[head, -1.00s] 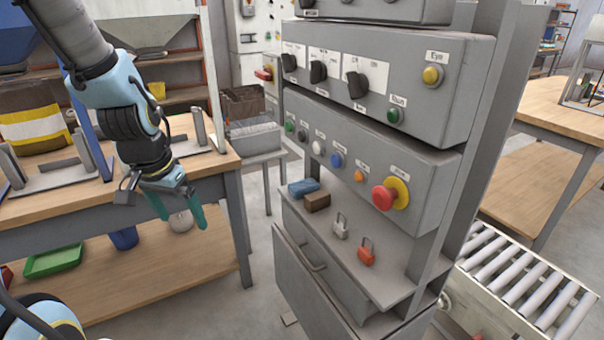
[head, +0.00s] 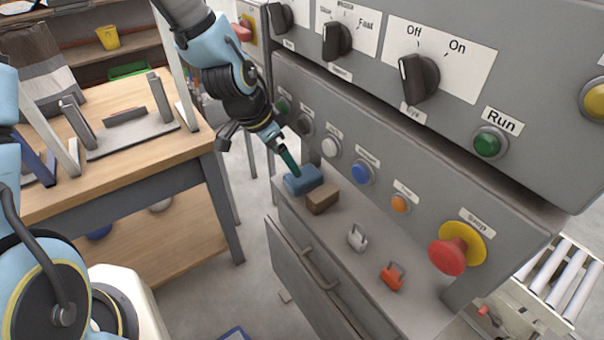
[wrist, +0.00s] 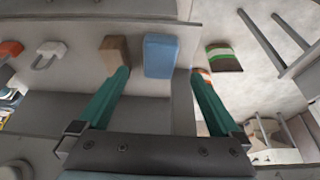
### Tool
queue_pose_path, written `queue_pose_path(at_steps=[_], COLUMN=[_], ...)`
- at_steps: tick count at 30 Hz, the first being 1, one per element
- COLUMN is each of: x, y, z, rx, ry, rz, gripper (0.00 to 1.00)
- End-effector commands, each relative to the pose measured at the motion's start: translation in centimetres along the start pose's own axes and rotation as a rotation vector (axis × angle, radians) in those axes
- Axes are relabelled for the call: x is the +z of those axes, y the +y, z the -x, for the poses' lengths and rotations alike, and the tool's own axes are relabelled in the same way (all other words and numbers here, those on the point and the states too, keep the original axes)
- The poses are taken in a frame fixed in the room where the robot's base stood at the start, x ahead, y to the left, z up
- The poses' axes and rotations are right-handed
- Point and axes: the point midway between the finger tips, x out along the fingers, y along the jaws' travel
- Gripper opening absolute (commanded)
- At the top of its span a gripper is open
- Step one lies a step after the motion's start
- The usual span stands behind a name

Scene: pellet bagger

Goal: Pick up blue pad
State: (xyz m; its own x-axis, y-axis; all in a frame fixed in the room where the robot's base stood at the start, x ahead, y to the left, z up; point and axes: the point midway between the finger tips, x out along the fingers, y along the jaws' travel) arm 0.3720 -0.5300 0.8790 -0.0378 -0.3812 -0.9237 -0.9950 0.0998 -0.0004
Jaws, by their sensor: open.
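The blue pad (head: 304,180) lies on the grey shelf of the control cabinet, at its left end. A brown block (head: 322,199) sits close beside it on the right. My gripper (head: 294,168) is above the blue pad in the head view, with its teal fingers pointing down. In the wrist view the fingers are open (wrist: 161,74), and the blue pad (wrist: 161,55) shows between and beyond their tips. The left fingertip there is close to the brown block (wrist: 115,54); whether they touch I cannot tell. The gripper holds nothing.
A grey padlock (head: 357,237) and a red padlock (head: 392,276) stand further right on the shelf. The panel with buttons and a red stop knob (head: 447,257) rises behind the shelf. A wooden table (head: 110,150) stands at left.

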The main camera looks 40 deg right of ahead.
Motion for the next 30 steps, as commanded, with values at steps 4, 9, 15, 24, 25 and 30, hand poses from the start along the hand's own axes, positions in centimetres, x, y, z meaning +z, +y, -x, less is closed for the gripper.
queue_pose_path(at_steps=[4, 9, 15, 24, 25, 30], x=[0.0, 0.0, 0.0, 0.0, 0.0, 0.1], y=[0.1, 0.0, 0.1, 0.0, 0.0, -0.1], z=[-1.9, -2.9, -5.3, -8.0, -8.0, -8.0], rx=[0.002, 0.001, 0.002, 0.0, 0.0, -0.001], ry=[-0.001, -0.001, -0.002, -0.001, -0.001, 0.0], rz=[0.001, 0.002, 0.002, 0.002, 0.002, 0.003], gripper=[1.0, 1.0, 1.0, 1.0, 1.0, 1.0])
